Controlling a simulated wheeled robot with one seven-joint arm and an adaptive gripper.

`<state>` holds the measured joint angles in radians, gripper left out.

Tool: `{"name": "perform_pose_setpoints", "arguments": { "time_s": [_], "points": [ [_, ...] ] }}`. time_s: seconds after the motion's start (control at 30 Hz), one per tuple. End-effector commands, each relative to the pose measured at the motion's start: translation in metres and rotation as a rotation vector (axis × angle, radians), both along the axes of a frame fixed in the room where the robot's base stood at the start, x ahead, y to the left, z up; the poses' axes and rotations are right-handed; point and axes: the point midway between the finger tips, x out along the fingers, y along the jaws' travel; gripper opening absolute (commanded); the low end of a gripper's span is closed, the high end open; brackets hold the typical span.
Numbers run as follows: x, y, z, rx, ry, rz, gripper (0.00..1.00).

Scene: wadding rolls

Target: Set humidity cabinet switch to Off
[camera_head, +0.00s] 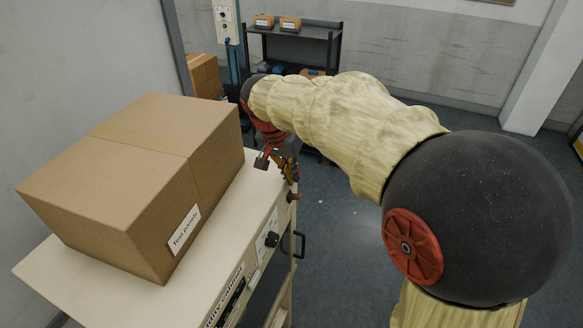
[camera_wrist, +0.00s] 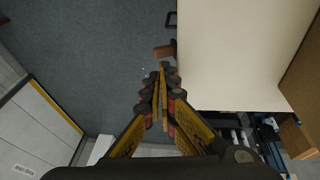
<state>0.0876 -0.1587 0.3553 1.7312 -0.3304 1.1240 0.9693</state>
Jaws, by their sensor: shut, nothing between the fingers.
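The humidity cabinet (camera_head: 232,262) is cream, with a flat top and lettering on its front panel. A round black knob (camera_head: 271,240) sits on a pale plate on that panel. A reddish-brown stub (camera_head: 293,197) sticks out near the panel's far end; it also shows in the wrist view (camera_wrist: 163,51). I cannot read any switch position. My gripper (camera_head: 291,177) is beside the cabinet's far front corner, close to the stub. In the wrist view my gripper (camera_wrist: 164,70) has its fingertips together and empty, just short of the stub, with floor below.
A large cardboard box (camera_head: 130,180) labelled "Test panels" covers much of the cabinet top. A black handle (camera_head: 299,244) juts from the front. A dark shelf (camera_head: 295,35) with small boxes stands at the back wall. The floor (camera_head: 345,240) before the cabinet is clear.

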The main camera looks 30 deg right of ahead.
Motion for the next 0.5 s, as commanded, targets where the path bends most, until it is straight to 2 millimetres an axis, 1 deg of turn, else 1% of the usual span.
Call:
{"name": "perform_pose_setpoints", "arguments": {
  "time_s": [0.1, 0.3, 0.5],
  "points": [
    [0.001, -0.007, -0.02, -0.001, 0.004, -0.002, 0.0],
    [0.003, -0.014, -0.043, -0.001, 0.002, -0.001, 0.0],
    [0.004, -0.017, -0.052, 0.0, 0.0, 0.0, 0.0]
  ]
}}
